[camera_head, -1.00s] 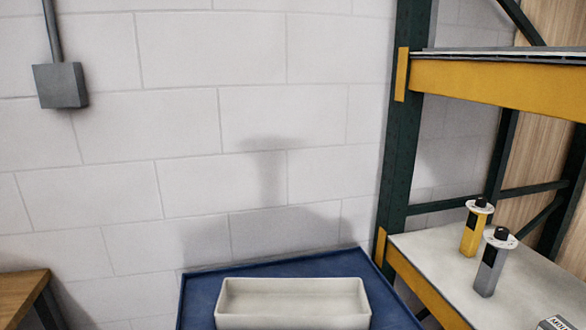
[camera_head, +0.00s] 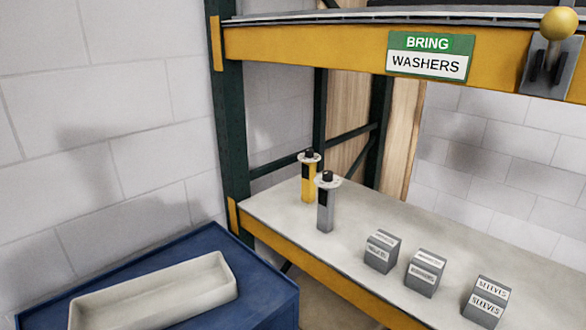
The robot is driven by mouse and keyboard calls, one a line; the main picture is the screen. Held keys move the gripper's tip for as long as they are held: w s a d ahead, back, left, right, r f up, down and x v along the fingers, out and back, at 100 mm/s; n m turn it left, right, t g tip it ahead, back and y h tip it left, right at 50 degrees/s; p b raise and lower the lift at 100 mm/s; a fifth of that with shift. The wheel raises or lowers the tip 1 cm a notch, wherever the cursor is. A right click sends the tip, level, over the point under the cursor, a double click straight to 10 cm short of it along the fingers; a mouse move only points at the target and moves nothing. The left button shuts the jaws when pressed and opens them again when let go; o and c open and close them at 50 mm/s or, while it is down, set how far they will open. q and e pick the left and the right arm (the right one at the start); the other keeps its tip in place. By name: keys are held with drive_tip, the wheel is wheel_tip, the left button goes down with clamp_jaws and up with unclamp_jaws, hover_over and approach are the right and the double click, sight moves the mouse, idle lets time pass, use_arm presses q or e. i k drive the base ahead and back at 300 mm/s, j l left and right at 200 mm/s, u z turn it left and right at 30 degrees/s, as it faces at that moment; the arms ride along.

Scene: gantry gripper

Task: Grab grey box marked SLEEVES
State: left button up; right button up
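A grey box marked SLEEVES (camera_head: 486,302) sits on the white shelf (camera_head: 270,207) at the lower right, its label on the top and front faces. Two similar grey boxes stand to its left: a middle box (camera_head: 425,273) and a left box (camera_head: 382,252). Their labels are too small to read surely. Neither of my grippers shows in the head view.
A yellow post-like item (camera_head: 308,180) and a grey one (camera_head: 326,205) stand on the shelf's left part. A green sign (camera_head: 430,55) on the upper yellow beam reads BRING WASHERS. A cream tray (camera_head: 150,295) lies on a blue surface (camera_head: 270,285) at the lower left.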

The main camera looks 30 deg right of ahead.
sight(488, 299)
drive_tip(key=z, duration=1.9)
